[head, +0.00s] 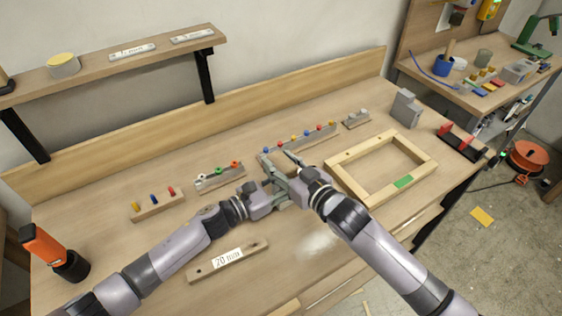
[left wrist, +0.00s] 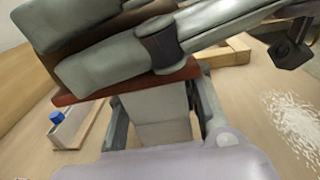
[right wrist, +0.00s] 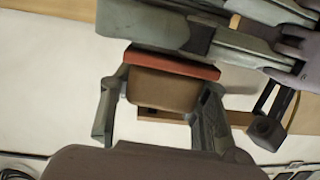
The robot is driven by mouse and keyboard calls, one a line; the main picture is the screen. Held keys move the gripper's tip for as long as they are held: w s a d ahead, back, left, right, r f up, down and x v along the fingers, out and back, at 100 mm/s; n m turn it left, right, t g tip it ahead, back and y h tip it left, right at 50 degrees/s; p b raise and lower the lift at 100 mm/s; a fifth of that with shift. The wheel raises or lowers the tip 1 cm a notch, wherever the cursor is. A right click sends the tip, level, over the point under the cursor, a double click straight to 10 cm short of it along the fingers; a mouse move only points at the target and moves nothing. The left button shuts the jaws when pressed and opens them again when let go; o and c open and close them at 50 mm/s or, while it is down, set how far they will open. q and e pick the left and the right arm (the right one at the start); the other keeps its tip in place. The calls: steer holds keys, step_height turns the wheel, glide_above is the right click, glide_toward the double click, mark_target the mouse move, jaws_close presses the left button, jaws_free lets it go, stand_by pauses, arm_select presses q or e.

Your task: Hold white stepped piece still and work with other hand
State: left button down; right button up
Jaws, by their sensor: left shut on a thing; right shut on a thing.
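The pale stepped piece (left wrist: 160,105) sits between the fingers of my left gripper (left wrist: 163,125), which is shut on it. In the head view, my left gripper (head: 276,190) is over the middle of the bench. My right gripper (right wrist: 160,105) is shut on a brown block (right wrist: 165,90) with a red face (right wrist: 172,64). The red face is against or very close to the pale piece; I cannot tell if they touch. In the head view, my right gripper (head: 298,165) meets the left one and hides most of both held things.
A wooden frame (head: 345,183) lies to the right. Racks with coloured pegs stand behind and left, including a small rack (head: 158,206). Pale shavings (left wrist: 298,120) lie on the bench.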

mark_target(291, 174)
steer(key=shift+f+v, duration=0.2)
steer(key=shift+v, duration=0.65)
steer(key=shift+f+v, duration=0.2)
steer(key=shift+v, duration=0.7)
steer(key=shift+w+a+r, duration=0.15)
steer(key=shift+w+a, duration=0.3)
steer(key=shift+w, duration=0.1)
steer(key=shift+x, duration=1.1)
steer(key=shift+f+v, duration=0.15)
steer(key=shift+v, duration=0.75)
steer(key=shift+f+v, duration=0.15)
steer(key=shift+v, duration=0.8)
steer(key=shift+r+x, duration=0.2)
steer(key=shift+x, duration=0.7)
steer(key=shift+r+x, duration=0.25)
steer(key=shift+x, duration=0.65)
steer(key=shift+a, duration=0.1)
